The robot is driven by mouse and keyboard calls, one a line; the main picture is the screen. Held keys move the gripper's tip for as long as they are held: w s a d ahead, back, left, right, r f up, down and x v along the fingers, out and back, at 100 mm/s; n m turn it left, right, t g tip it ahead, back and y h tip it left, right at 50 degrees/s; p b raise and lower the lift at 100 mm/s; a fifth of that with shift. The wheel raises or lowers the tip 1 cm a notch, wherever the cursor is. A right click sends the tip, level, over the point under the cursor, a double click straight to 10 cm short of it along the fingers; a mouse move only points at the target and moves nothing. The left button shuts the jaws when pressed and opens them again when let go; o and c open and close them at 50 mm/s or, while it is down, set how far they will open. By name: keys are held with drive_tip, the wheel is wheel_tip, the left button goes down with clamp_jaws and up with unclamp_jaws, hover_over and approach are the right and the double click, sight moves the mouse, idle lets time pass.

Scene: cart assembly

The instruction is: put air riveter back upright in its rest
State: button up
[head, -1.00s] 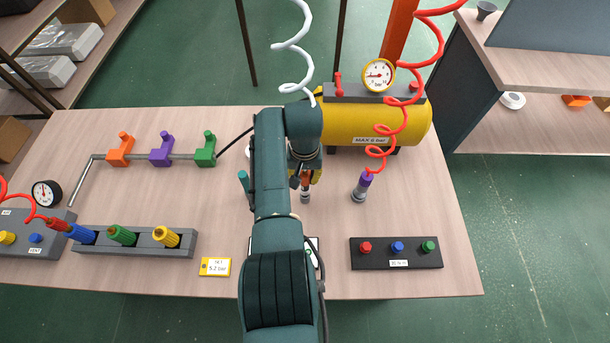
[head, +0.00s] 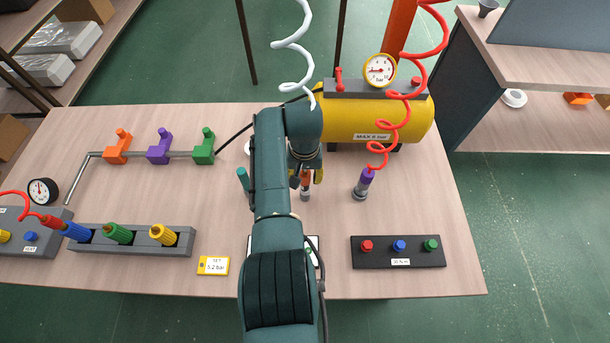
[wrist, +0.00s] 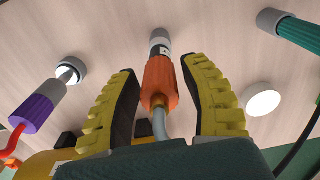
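An orange tool with a grey tip (head: 306,183) stands roughly upright below my wrist; a pale hose leaves its top. In the wrist view the orange tool (wrist: 160,80) lies between the two yellow fingers of my gripper (wrist: 163,95), with gaps on both sides. My gripper is open around it. A purple tool (head: 366,180) on a red coiled hose stands in a round grey rest (head: 360,194), right of my gripper. A green tool (head: 243,180) is to the left. I cannot tell which tool is the air riveter. The orange tool's base is partly unclear.
A white disc (wrist: 262,100) lies on the table near the green tool. A yellow compressor tank (head: 375,120) with a gauge stands behind. A black button box (head: 398,252) is at front right. A grey holder (head: 130,240) with coloured handles is at front left.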

wheel_tip(320, 180, up, 12)
drive_tip(key=shift+r, duration=0.1)
idle(0.5)
